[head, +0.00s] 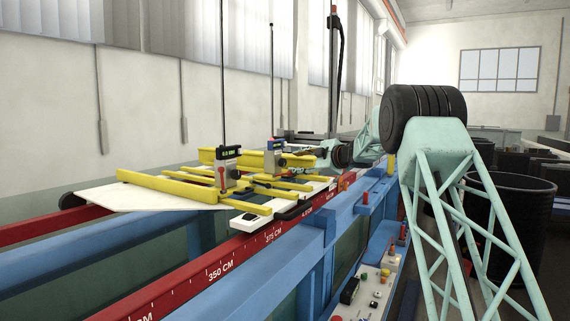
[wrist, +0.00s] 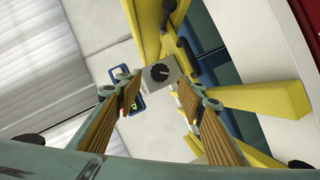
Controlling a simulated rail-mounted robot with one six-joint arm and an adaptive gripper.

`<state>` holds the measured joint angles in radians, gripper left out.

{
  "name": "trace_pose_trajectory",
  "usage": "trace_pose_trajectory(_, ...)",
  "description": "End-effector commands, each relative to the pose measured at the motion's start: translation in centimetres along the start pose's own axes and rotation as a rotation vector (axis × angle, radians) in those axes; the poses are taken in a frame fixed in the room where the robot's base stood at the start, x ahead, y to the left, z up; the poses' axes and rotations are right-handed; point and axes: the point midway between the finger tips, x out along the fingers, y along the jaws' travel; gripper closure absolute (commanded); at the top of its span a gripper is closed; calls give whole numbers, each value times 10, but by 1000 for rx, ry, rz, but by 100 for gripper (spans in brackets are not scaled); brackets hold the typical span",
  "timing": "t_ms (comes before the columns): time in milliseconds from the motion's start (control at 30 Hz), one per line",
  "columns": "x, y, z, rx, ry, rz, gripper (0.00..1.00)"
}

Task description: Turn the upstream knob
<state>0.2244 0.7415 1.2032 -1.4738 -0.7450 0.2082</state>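In the wrist view a black round knob (wrist: 159,72) with a pale pointer mark sits on a small light grey block. My gripper (wrist: 160,86) is open, with one ribbed finger on each side of the knob. I cannot tell whether either fingertip touches the knob or block. In the head view two gauge units with digital displays stand on the carriage, a nearer one (head: 228,165) and a farther one (head: 274,155). My gripper (head: 322,153) is small there, to the right of the farther unit. The knob cannot be made out in the head view, nor which unit it belongs to.
Yellow bars (wrist: 258,98) lie close to the right finger; a blue-framed display (wrist: 130,95) is by the left finger. The white carriage board (head: 150,195) rests across the red rails (head: 250,243). A control panel (head: 370,290) is on the flume's near side.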

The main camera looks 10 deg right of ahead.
Motion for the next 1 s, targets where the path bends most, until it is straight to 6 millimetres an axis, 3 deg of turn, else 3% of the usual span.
trace_pose_trajectory(600, 61, 0, -1, -1, 2, 0, 64)
trace_pose_trajectory(1000, 83, 1, -1, 0, 1, 1, 64)
